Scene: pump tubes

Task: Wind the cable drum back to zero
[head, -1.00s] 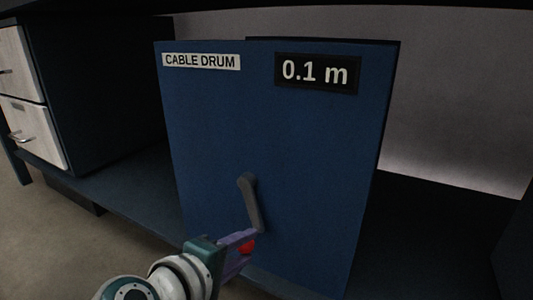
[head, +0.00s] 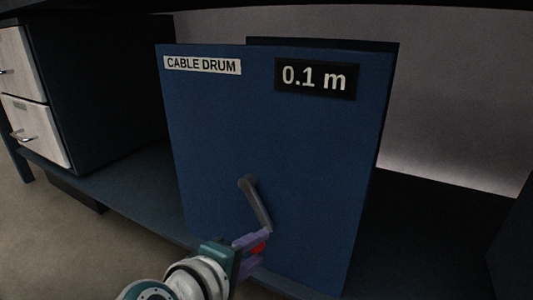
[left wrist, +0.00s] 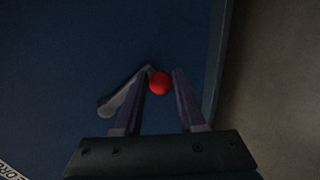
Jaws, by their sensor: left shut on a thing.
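The cable drum box (head: 230,130) is a blue upright panel in the head view, with a "CABLE DRUM" label (head: 202,65) at its upper left. Its display (head: 315,78) reads 0.1 m. A grey crank arm (head: 256,202) slants down and to the right from its pivot. A red knob (head: 259,248) sits at its lower end. My left gripper (head: 257,247) is shut on the red knob. In the left wrist view the knob (left wrist: 159,83) lies between the two purple fingertips, and the crank arm (left wrist: 122,95) runs to the left. My right gripper does not show.
A cabinet with white drawers (head: 37,130) stands at the left on the dark blue base shelf (head: 125,190). The shelf to the right of the box looks bare. An overhanging dark edge runs along the top.

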